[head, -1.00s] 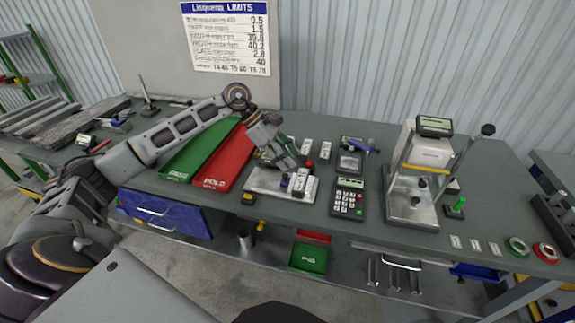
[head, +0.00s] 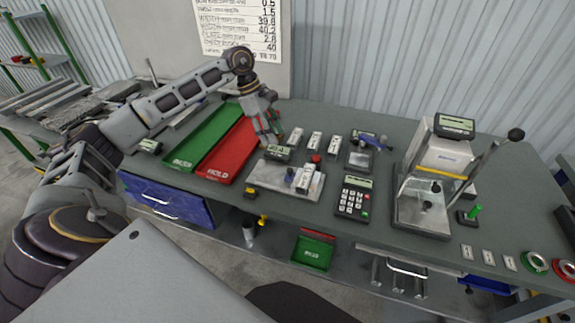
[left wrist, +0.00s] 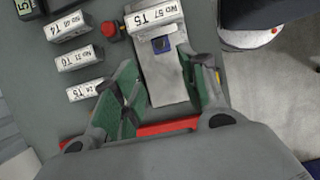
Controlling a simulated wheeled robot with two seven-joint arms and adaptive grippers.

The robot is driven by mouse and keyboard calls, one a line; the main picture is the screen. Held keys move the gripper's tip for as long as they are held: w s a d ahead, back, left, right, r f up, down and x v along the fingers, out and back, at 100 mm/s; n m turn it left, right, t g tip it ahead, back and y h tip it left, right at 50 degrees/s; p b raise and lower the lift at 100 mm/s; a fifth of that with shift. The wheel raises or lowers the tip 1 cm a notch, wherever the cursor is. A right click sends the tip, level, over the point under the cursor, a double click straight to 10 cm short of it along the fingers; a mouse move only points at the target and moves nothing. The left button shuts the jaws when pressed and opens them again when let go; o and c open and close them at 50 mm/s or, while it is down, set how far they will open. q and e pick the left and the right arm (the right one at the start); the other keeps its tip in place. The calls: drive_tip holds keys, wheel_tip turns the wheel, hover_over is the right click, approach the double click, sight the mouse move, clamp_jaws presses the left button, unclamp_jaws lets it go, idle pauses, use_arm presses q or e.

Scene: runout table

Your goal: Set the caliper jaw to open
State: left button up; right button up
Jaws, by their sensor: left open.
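My left gripper (head: 270,137) is open above the left end of a metal plate fixture (head: 260,177). In the left wrist view its green-padded fingers (left wrist: 160,92) are spread on both sides of the plate (left wrist: 168,82), with nothing held between them. A dark device with a small display (head: 278,153) sits at the plate's back left, just below the fingertips; I cannot tell for sure that it is the caliper, nor how its jaw is set. A blue knob (head: 290,175) and a white labelled block (head: 305,179) are on the plate. My right gripper is not in view.
Green (head: 198,137) and red (head: 228,151) trays lie left of the fixture. White labelled blocks (head: 315,140) and a red button (head: 316,158) stand behind it. A keypad device (head: 354,196) and a gauge stand (head: 422,213) are to the right.

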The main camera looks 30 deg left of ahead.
sight(289, 169)
use_arm(q)
drive_tip(key=shift+p+x, duration=1.15)
drive_tip(key=shift+x, duration=5.7)
drive_tip(key=shift+d, duration=0.1)
drive_tip(key=shift+c, duration=0.2)
clamp_jaws()
